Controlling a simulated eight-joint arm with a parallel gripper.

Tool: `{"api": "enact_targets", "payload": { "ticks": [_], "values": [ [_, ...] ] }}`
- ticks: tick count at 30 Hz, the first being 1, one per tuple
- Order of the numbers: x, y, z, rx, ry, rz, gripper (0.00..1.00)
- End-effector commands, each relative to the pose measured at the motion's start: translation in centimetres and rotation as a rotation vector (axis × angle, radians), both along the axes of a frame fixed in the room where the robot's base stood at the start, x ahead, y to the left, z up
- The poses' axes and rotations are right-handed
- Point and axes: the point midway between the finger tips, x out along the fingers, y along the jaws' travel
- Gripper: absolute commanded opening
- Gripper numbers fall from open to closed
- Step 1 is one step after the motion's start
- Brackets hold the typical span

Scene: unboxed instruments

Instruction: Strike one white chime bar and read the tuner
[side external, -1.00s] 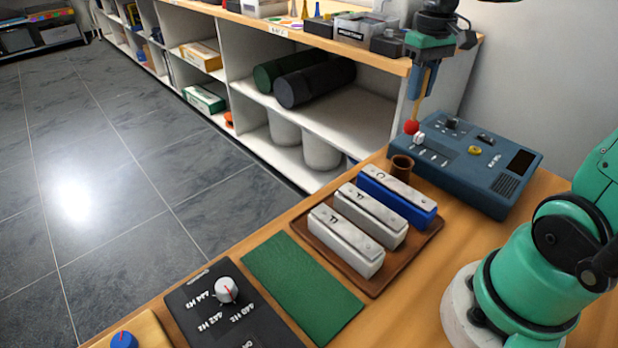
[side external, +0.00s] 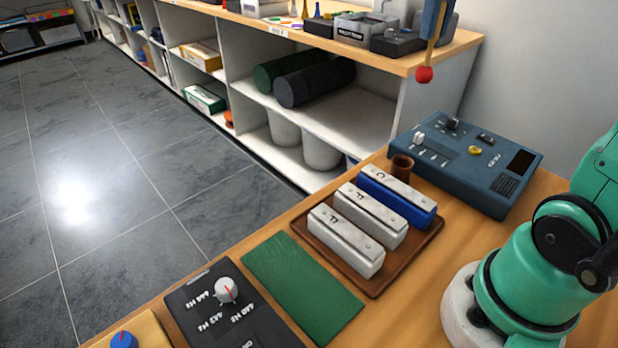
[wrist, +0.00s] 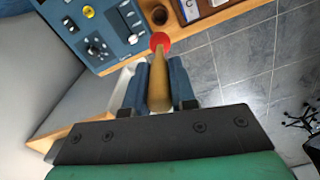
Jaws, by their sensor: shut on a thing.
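My gripper (side external: 434,22) shows at the top right of the side view, cut off by the frame edge, and is shut on a wooden mallet with a red ball head (side external: 424,74). The mallet head points down, in the air above the blue device. The wrist view also shows the mallet (wrist: 158,85) between my fingers. Two white chime bars, a front one (side external: 345,240) and a middle one (side external: 371,214), lie beside a blue chime bar (side external: 397,196) on a brown tray (side external: 375,289). A black box with a knob and Hz labels (side external: 222,312), perhaps the tuner, is at the front; its reading is cut off.
A blue device (side external: 465,160) with knobs stands behind the tray, next to a brown cup (side external: 401,166). A green mat (side external: 302,287) lies left of the tray. A shelf unit (side external: 440,85) with boxes and rolls stands behind.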

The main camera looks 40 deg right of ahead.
Motion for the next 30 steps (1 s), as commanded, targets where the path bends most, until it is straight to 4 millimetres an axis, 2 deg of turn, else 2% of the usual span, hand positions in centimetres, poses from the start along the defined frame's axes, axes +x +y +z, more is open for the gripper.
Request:
{"api": "enact_targets", "payload": {
  "ticks": [5, 8, 11, 14, 18, 21, 25, 30],
  "values": [
    [0.0, 0.2, 0.0, 0.000, 0.000, 0.001, 0.00],
    [0.3, 1.6, -0.3, 0.000, 0.000, 0.006, 0.00],
    [0.5, 4.6, -0.9, 0.000, 0.000, 0.014, 0.00],
    [0.4, 8.6, -1.8, 0.000, 0.000, 0.018, 0.00],
    [-0.9, 14.0, -3.5, 0.000, -0.001, 0.017, 0.00],
    [-2.3, 16.9, -4.6, 0.000, -0.001, 0.014, 0.00],
    [-3.8, 19.3, -5.7, 0.000, -0.001, 0.009, 0.00],
    [-4.7, 20.5, -6.6, 0.000, -0.001, 0.003, 0.00]
  ]
}}
